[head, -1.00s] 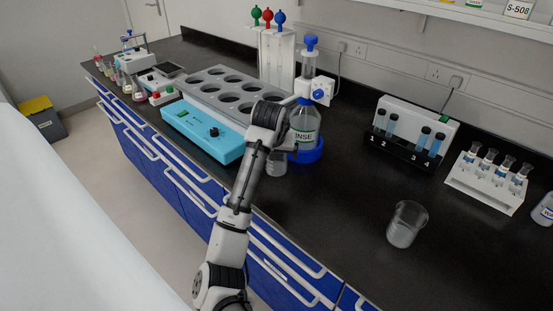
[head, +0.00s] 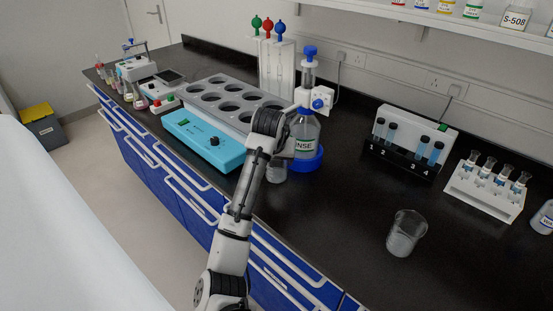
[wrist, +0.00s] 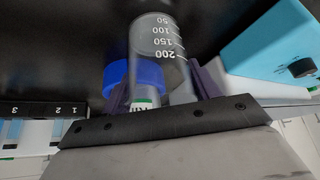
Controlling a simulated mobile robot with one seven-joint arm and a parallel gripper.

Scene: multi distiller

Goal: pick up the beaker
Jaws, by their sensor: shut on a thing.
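A clear glass beaker (head: 277,172) is at the end of my arm in the head view, in front of the rinse bottle and partly hidden by the arm. In the wrist view the same beaker (wrist: 160,55), with white graduation marks, sits between the purple fingers of my gripper (wrist: 165,85). The gripper is shut on it. Whether its base touches the counter is unclear. A second glass beaker (head: 405,234), with whitish contents, stands upright on the counter at the right, well apart from my gripper.
The rinse bottle (head: 306,145) in a blue base (head: 310,164) is close beside the held beaker. A turquoise bath (head: 203,140) lies to the left. Tube racks (head: 411,140) (head: 484,192) stand at the right. The dark counter (head: 335,205) is clear in the middle.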

